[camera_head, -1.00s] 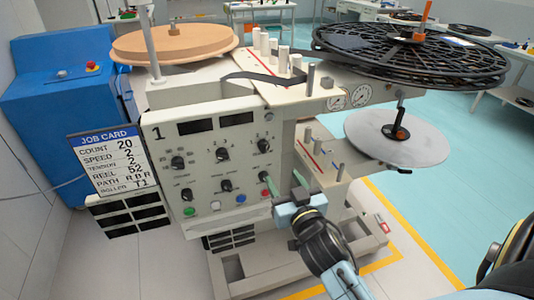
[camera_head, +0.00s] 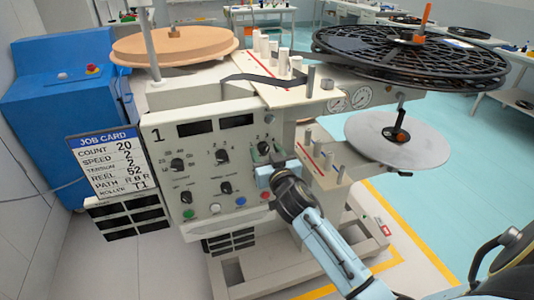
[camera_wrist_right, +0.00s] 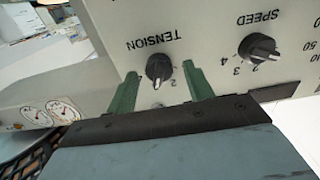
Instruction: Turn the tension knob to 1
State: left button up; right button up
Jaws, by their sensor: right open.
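The tension knob (camera_head: 265,147) is a small black knob at the upper right of the machine's front panel. In the right wrist view the tension knob (camera_wrist_right: 159,67) shows upside down under the word TENSION, with its light mark toward the fingers, close to the printed 2. My right gripper (camera_head: 266,156) is at the panel in front of this knob and partly hides its dial. In the wrist view the right gripper's (camera_wrist_right: 161,88) green fingers stand apart, one on each side of the knob, with gaps to it. My left gripper is not in view.
The speed knob (camera_head: 222,155) sits left of the tension knob; more knobs and coloured buttons are below. A job card (camera_head: 107,161) hangs at the panel's left. A grey disc (camera_head: 380,138) and a large black reel (camera_head: 400,52) overhang at right. Floor is free at right.

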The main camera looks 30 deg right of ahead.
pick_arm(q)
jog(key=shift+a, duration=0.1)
pick_arm(e)
jog(key=shift+c, duration=0.3)
jog(key=c, duration=0.9)
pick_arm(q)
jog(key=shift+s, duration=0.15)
